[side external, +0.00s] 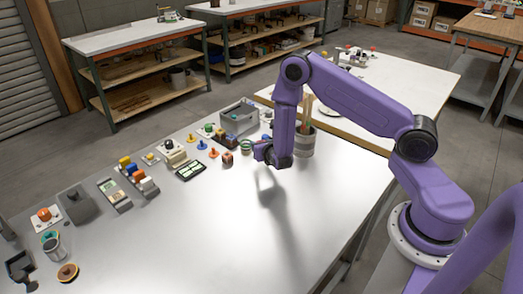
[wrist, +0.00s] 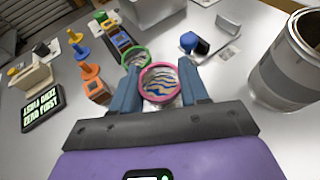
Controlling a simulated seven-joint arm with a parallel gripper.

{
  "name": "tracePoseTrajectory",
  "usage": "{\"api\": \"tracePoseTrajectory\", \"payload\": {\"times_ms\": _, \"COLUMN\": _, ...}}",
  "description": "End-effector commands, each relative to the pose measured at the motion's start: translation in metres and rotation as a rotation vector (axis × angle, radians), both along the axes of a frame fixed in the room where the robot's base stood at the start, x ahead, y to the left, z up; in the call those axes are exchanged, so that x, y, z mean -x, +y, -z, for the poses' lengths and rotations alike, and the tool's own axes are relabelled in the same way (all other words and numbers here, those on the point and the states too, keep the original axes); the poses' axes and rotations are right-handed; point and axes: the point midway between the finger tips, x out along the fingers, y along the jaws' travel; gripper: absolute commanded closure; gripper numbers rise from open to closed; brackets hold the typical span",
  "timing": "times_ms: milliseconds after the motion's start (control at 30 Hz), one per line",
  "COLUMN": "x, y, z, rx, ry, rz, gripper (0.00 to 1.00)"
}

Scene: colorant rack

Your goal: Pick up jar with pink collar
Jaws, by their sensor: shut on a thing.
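The jar with the pink collar (wrist: 160,84) is between the two blue-grey fingers of my gripper (wrist: 161,88) in the wrist view. In the side external view my gripper (side external: 265,153) is low over the metal table, and I cannot make out the pink collar there. A jar with a green collar (wrist: 137,57) stands just beyond the held jar, by the left finger. It also shows left of my gripper in the side view (side external: 246,147).
A large grey can (wrist: 288,75) stands close on the right. Orange and blue pegs (wrist: 91,71), an orange block (wrist: 97,91) and a dark lettered panel (wrist: 43,103) lie to the left. A grey bin (side external: 238,120) is behind. The table's front (side external: 220,230) is clear.

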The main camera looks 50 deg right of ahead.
Motion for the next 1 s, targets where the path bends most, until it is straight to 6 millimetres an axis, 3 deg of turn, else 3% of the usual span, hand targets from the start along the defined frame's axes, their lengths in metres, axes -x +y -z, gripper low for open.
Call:
{"api": "tracePoseTrajectory", "payload": {"times_ms": 633, "x": 0.049, "y": 0.009, "z": -0.06, "rx": 0.0, "ry": -0.001, "rz": -0.001, "gripper": 0.86}}
{"api": "tracePoseTrajectory", "payload": {"times_ms": 1000, "x": 0.089, "y": 0.016, "z": -0.077, "rx": 0.002, "ry": 0.002, "rz": -0.002, "gripper": 0.86}}
